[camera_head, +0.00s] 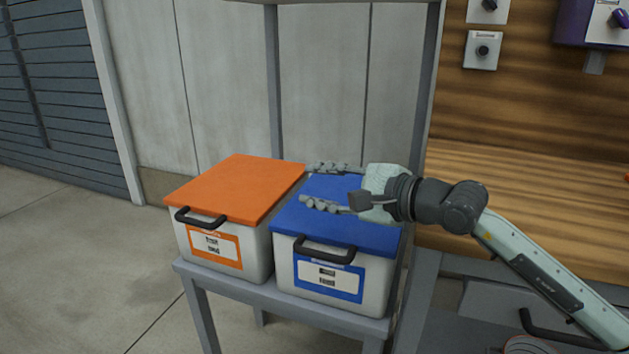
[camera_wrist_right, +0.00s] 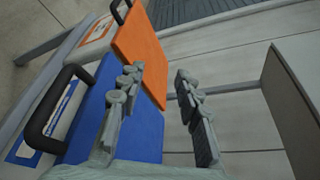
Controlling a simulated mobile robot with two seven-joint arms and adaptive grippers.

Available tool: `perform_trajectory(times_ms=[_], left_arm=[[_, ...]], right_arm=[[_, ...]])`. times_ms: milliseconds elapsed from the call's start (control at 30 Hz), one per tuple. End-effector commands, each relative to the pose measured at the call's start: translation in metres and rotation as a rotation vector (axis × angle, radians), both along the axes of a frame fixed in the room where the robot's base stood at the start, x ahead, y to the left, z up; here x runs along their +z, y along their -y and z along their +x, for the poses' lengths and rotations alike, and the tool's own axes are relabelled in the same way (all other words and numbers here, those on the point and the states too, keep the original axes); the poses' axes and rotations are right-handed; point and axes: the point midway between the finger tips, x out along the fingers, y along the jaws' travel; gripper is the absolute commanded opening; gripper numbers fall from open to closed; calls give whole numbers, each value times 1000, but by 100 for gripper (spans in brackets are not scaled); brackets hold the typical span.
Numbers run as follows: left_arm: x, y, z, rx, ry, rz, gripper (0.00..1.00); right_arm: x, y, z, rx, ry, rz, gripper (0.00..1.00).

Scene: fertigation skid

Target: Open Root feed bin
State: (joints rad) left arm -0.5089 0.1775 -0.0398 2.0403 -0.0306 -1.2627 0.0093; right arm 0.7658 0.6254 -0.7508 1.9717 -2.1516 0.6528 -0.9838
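Two white bins stand side by side on a grey stand, both with lids down. The left bin (camera_head: 258,262) has an orange lid (camera_head: 235,188), a dark front handle (camera_head: 200,218) and an orange-framed label. The right bin (camera_head: 379,283) has a blue lid (camera_head: 290,218), a dark front handle (camera_head: 325,249) and a blue-framed label. The label words are too small to read surely. My right gripper (camera_head: 307,184) is open and empty over the blue lid, fingers pointing left towards the orange lid. In the right wrist view, its spread fingers (camera_wrist_right: 157,76) also show. My left gripper is out of view.
The grey stand (camera_head: 240,286) has a post rising close behind the bins, against a pale panel wall. A wooden wall and ledge (camera_head: 520,190) with switch boxes (camera_head: 482,50) lie to the right. The floor at left is clear.

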Motion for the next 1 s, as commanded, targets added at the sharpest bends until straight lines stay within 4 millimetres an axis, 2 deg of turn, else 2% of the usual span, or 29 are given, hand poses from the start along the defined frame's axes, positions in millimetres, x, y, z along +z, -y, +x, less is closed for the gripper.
perform_trajectory(times_ms=[367,633,1000], left_arm=[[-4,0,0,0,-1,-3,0],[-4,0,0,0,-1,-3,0],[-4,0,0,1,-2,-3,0]], right_arm=[[-2,-6,5,-1,1,-1,34],[-2,-6,5,-1,0,-1,1],[-2,-6,4,-1,0,-1,0]])
